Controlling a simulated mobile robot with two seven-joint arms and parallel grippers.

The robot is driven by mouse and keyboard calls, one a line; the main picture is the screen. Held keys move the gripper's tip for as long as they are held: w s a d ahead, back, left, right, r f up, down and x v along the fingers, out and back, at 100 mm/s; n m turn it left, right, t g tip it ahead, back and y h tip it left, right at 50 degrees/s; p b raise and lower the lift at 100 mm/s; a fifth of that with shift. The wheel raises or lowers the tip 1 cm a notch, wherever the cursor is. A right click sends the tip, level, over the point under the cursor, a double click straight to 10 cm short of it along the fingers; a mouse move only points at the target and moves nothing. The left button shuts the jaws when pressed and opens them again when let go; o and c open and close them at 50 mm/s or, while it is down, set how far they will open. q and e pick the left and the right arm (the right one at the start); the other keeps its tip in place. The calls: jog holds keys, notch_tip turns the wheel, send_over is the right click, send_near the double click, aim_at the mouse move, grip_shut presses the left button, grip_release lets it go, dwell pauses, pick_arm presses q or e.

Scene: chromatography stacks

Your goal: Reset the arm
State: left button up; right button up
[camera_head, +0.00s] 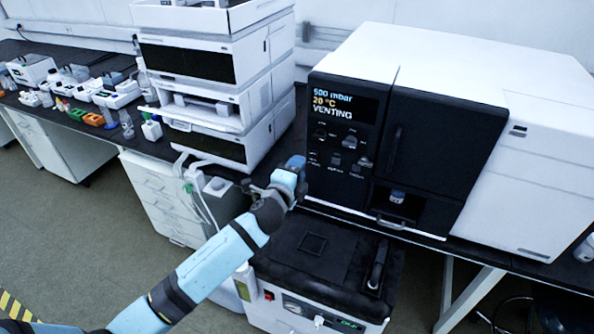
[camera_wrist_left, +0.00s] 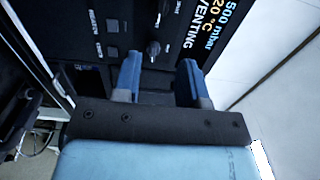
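My left arm reaches in from the lower left in the head view. Its left gripper (camera_head: 297,165) is in front of the left edge of the black control panel (camera_head: 345,140) of the large white instrument. In the left wrist view the two blue fingers of the left gripper (camera_wrist_left: 160,78) stand apart with nothing between them. Behind them is the dark panel with knobs and the text "500 mbar, 20 °C, VENTING". Whether the fingers touch the panel cannot be told. My right gripper is in neither view.
A white instrument stack (camera_head: 215,85) stands left of the panel. A black-topped unit (camera_head: 310,265) sits low in front, below the gripper. A small vial-like item (camera_head: 397,197) is in the instrument's recess. Small devices (camera_head: 110,90) line the bench at left. Open floor lies at lower left.

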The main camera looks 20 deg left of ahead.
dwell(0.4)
pick_arm(q)
jog(key=s+d+f+n+g+h+p, duration=0.1)
jog(key=s+f+n, duration=0.4)
jog(key=s, duration=0.6)
jog(key=s+d+f+n+g+p, duration=0.1)
jog(key=s+f+n+g, duration=0.2)
jog(key=s, duration=0.7)
jog(key=s+d+f+n+g+h+p, duration=0.1)
jog(key=s+f+n+g, duration=0.2)
jog(key=s+f+n, duration=0.4)
jog(key=s+f, duration=0.3)
jog(key=s, duration=0.1)
jog(key=shift+s+d+f+n+h+p, duration=0.2)
jog(key=shift+s+f+n+h+p, duration=0.1)
jog(key=shift+s+f+p, duration=0.1)
jog(key=shift+w, duration=0.1)
